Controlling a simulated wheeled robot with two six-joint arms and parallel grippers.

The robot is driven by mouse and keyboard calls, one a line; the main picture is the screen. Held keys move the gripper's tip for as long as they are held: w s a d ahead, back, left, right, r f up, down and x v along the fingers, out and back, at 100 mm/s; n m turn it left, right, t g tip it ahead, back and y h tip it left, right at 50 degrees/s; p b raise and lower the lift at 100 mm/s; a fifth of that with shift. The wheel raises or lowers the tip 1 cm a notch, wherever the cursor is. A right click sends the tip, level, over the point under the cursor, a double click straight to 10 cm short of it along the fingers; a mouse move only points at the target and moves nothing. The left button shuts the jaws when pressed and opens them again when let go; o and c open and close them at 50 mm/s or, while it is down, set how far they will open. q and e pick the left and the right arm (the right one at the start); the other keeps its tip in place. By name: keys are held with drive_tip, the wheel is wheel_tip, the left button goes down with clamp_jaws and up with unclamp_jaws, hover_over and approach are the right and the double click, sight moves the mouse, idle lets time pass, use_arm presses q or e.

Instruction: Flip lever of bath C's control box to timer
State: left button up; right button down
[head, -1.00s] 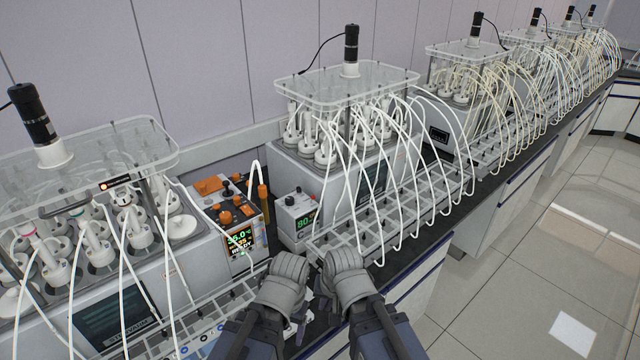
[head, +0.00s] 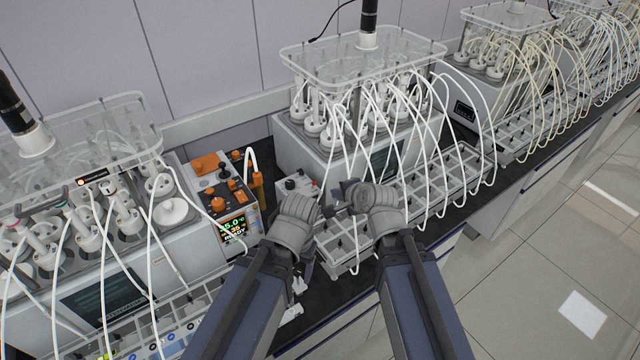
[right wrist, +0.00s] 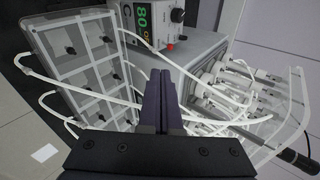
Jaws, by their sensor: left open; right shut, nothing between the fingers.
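Bath C's control box (head: 293,184) is a small light-grey box with a dark knob and a red part on it. It stands at the left end of the middle bath. In the head view my left gripper's wrist hides its front. The right wrist view shows the box (right wrist: 150,18) with a green "80" display, a "C" mark, a knob and a red part; I cannot make out the lever's position. My right gripper (head: 346,190) is shut and empty, just right of the box; its fingers (right wrist: 160,85) point toward it. My left gripper (head: 308,255) is open below the box, fingers mostly hidden.
Bath C (head: 325,155) carries bottles under a clear lid. White tubes (head: 430,150) arch from it down to a compartmented rack (head: 440,185), close to my right gripper. An orange-and-grey control unit (head: 222,200) stands to the left. The floor (head: 540,270) at right is clear.

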drive_tip(key=shift+f, duration=0.1)
drive_tip(key=w+r+b+x, duration=0.1)
drive_tip(key=b+x, duration=0.6)
drive_tip(key=x, duration=0.6)
drive_tip(key=shift+w+a, duration=0.25)
drive_tip(key=shift+a, duration=0.05)
drive_tip(key=shift+r, duration=0.1)
